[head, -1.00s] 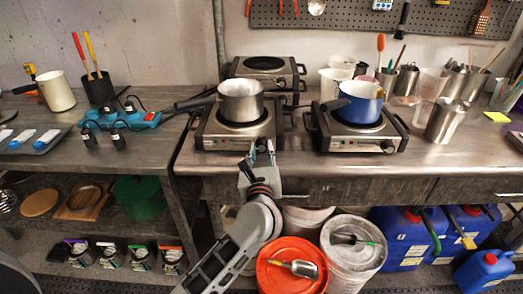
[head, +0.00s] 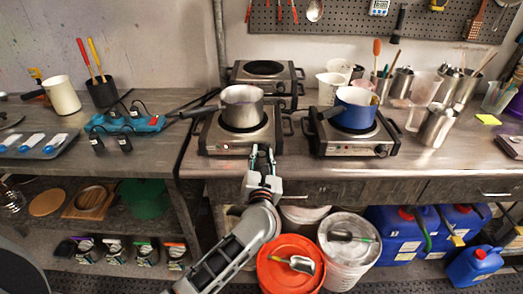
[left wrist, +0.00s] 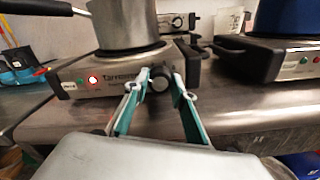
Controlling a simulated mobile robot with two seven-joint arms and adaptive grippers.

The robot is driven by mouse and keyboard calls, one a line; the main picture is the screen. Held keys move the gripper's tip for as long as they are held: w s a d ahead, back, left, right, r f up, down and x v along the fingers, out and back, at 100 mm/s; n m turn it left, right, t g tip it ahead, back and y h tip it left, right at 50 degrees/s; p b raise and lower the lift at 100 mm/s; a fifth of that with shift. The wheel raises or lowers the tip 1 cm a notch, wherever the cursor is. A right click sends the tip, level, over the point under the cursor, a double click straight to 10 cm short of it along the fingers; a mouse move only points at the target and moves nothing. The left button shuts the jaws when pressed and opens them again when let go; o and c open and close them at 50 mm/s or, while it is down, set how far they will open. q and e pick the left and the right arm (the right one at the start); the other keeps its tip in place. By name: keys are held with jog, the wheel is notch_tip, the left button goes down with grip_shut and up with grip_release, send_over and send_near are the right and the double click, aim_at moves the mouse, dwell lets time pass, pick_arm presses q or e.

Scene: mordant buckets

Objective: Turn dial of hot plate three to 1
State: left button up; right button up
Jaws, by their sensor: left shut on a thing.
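The front left hot plate (head: 213,138) carries a steel pot (head: 242,104); its front also shows in the left wrist view (left wrist: 70,88). Its black dial (left wrist: 158,80) is on the right of the front panel, and a red light (left wrist: 93,80) is lit on the left. My left gripper (left wrist: 160,76) is shut on this dial, one fingertip on each side. The gripper also shows in the head view (head: 262,150), where it covers the dial. The dial's mark and numbers cannot be read. A small label left of the light is too blurred to read. My right gripper is out of view.
A second hot plate (head: 325,147) with a blue pot (head: 355,106) stands to the right. A third, empty hot plate (head: 285,74) stands behind. The steel pot's handle (head: 198,112) reaches left. Bare worktop (head: 290,165) lies right of the gripper.

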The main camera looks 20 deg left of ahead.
pick_arm(q)
jog(key=shift+m+p, duration=0.5)
jog(key=shift+m, duration=0.2)
jog(key=o, duration=1.1)
jog(key=v, duration=1.2)
